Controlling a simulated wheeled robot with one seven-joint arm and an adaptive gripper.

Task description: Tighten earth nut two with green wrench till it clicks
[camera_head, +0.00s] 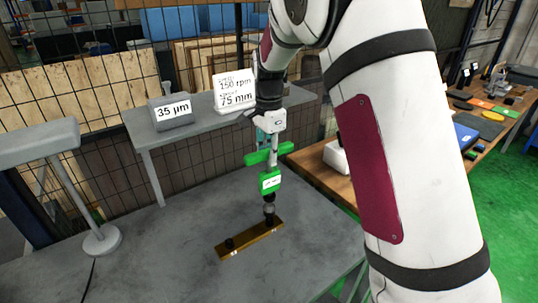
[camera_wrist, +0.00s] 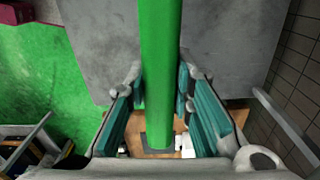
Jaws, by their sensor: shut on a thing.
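The green wrench (camera_head: 270,182) stands upright below my gripper (camera_head: 263,137), with a green crossbar near its top and a small white label on its body. My gripper is shut on the wrench; in the wrist view the green bar (camera_wrist: 160,60) runs between the teal finger pads of my gripper (camera_wrist: 160,100). The wrench's dark lower end is over the right end of a brass bar (camera_head: 250,240) on the grey table. It hides the nut there, and I cannot tell how fully it is seated. Another dark nut (camera_head: 229,243) shows at the bar's left end. No nut number is legible.
A grey shelf (camera_head: 190,133) behind carries a "35 µm" sign (camera_head: 172,111) and a "150 rpm, 75 mm" sign (camera_head: 235,92). A grey stand (camera_head: 101,239) is at left. A wooden bench (camera_head: 320,172) with tools is at right. The grey table (camera_head: 170,260) around the bar is clear.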

